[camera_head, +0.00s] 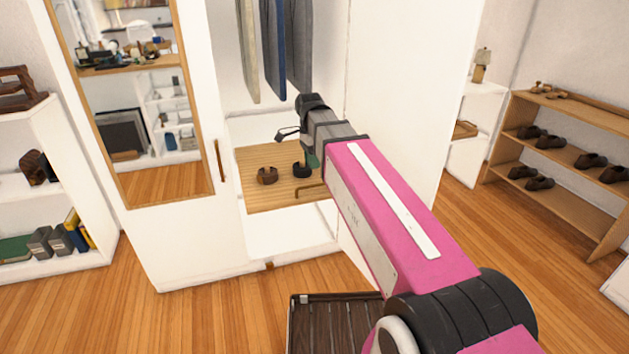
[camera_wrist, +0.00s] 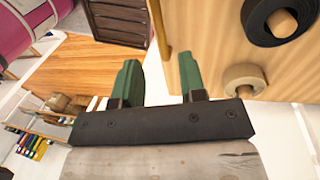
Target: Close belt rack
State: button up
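The belt rack (camera_head: 270,200) is a light wooden pull-out board in the open white wardrobe, and it sticks out at the front. A brown rolled belt (camera_head: 267,176) and a dark rolled belt (camera_head: 302,169) sit on it. A brass-coloured handle (camera_head: 311,190) is at its front edge. In the wrist view the rack (camera_wrist: 206,30) fills the upper right, with the handle (camera_wrist: 158,28) at its edge. My gripper (camera_wrist: 158,60) has two green fingers, open and empty, with the handle beyond the gap between them. In the head view my arm hides most of the gripper.
A mirrored wardrobe door (camera_head: 150,130) stands left of the opening. Clothes (camera_head: 275,45) hang above the rack. A dark slatted crate (camera_head: 325,320) is on the floor in front. A shoe shelf (camera_head: 560,150) stands at the right, with clear floor before it.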

jog(key=shift+s+d+f, duration=0.1)
jog(key=shift+s+f, duration=0.1)
jog(key=shift+f, duration=0.95)
jog(key=shift+s+f, duration=0.25)
jog(key=shift+f, duration=0.95)
jog(key=shift+s+d+f, duration=0.1)
jog(key=shift+s+f, duration=0.1)
jog(key=shift+f, duration=0.95)
grip_shut()
